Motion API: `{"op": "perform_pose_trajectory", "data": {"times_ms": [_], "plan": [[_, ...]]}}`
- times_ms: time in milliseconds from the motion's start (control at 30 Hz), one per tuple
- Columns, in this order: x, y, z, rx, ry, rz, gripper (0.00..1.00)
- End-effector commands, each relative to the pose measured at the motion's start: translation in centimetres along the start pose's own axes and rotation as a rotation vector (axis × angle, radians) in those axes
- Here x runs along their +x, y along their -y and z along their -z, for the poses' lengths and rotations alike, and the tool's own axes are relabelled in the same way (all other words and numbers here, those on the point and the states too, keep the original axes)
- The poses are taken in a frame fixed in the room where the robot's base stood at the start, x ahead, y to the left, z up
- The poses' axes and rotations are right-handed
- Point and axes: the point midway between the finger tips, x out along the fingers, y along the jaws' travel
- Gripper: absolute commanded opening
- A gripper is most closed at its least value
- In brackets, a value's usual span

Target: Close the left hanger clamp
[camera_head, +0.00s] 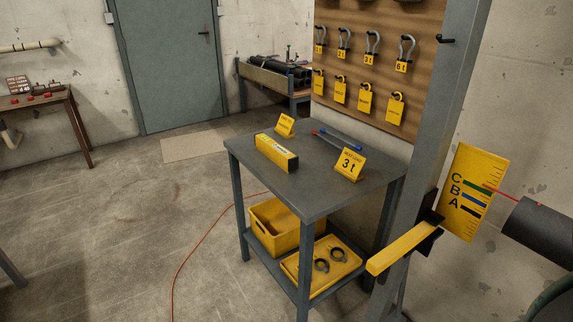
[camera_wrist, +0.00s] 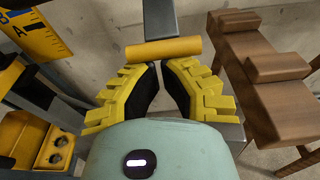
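In the head view a black bracket (camera_head: 431,222) sits on the grey post, with a yellow arm (camera_head: 402,247) reaching out from it to the lower left. I cannot tell whether this is the left hanger clamp or how far it is closed. In the wrist view my gripper (camera_wrist: 160,68) has its yellow, black-padded fingers drawn together at the tips. A yellow-orange bar (camera_wrist: 165,49) on the end of a grey strip (camera_wrist: 160,18) lies across the view right at the fingertips. Contact with it cannot be told. My gripper does not show in the head view.
A yellow lettered gauge plate (camera_head: 474,190) and a dark pipe (camera_head: 540,232) are at the right. A grey table (camera_head: 310,195) holds signs and a yellow box. A yellow tray with rings (camera_head: 298,268) is on its shelf. Brown wooden blocks (camera_wrist: 265,90) stand right in the wrist view.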

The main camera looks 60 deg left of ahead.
Motion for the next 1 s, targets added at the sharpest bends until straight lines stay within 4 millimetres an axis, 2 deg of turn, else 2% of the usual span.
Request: {"op": "perform_pose_trajectory", "data": {"times_ms": [33,400,733,1000], "plan": [[-0.5,0.1,-1.8,0.001,-0.02,0.003,0.0],[-2.3,0.1,-4.8,0.001,-0.19,0.002,0.0],[-3.2,0.1,-6.6,0.001,-0.309,0.001,0.0],[-3.5,0.0,-7.0,0.001,-0.361,0.0,0.0]]}}
